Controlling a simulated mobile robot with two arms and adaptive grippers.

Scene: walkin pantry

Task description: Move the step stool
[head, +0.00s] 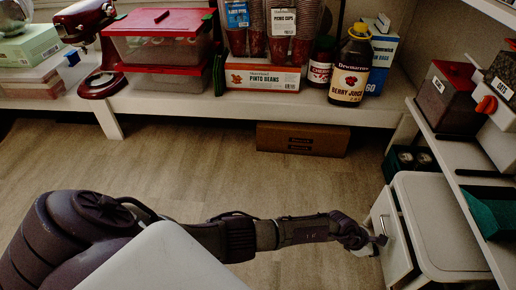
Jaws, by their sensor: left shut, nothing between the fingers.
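My right gripper is not in view.
A white shelf (190,105) along the back holds a berry juice bottle (350,68), cups and red-lidded containers. A cardboard box (302,140) lies under it. Shelves with bins (448,95) overhang the white unit at the right. The middle floor (180,165) is clear.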

